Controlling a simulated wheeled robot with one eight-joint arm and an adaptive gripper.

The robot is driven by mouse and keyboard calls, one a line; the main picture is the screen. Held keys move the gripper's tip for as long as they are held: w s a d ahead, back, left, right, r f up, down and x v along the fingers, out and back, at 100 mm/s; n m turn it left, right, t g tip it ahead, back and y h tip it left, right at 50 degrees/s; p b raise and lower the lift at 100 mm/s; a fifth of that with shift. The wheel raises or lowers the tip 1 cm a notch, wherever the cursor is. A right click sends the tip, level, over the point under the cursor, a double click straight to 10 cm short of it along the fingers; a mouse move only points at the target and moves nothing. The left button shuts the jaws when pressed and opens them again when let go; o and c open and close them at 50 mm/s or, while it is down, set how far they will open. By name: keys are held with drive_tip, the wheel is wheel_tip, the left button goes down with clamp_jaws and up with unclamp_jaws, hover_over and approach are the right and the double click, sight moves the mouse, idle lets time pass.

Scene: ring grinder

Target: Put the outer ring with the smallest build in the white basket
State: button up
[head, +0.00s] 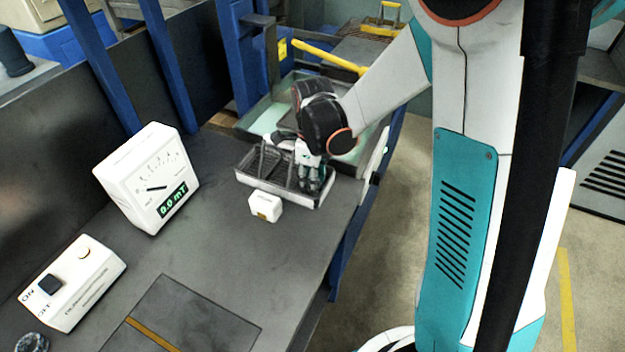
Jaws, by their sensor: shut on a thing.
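The white basket (262,187) stands on the far right part of the dark worktop, with a pale rim and dark mesh-like sections inside. My gripper (313,188) points down into the right end of the basket, and its fingers are shut. The outer ring between the fingers is hidden by the fingers and too small to make out. I cannot tell whether it touches the basket floor. A dark grey round piece (32,342) lies at the lower left edge, partly cut off.
A small white block (265,207) stands just in front of the basket. A white gauge reading 0.0 mT (150,180) and a white ON/OFF switch box (72,283) stand at left. A dark plate (190,318) lies in front. The worktop's middle is clear.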

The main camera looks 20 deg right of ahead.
drive_tip(key=o, duration=0.9)
drive_tip(key=shift+f, duration=0.15)
wheel_tip(320, 180, up, 12)
drive_tip(key=r+p, duration=0.1)
drive_tip(key=p, duration=0.3)
drive_tip(key=s+r+n+t, duration=0.2)
drive_tip(key=s+n, duration=0.3)
drive_tip(key=n, duration=0.3)
drive_tip(key=s+r+n+t, duration=0.2)
drive_tip(key=s+r+n, duration=0.2)
drive_tip(key=n, duration=0.5)
drive_tip(key=s+r+n+t, duration=0.3)
drive_tip(key=s+n, duration=0.4)
drive_tip(key=n, duration=0.1)
drive_tip(key=shift+s+n, duration=0.2)
drive_tip(key=shift+n, duration=0.2)
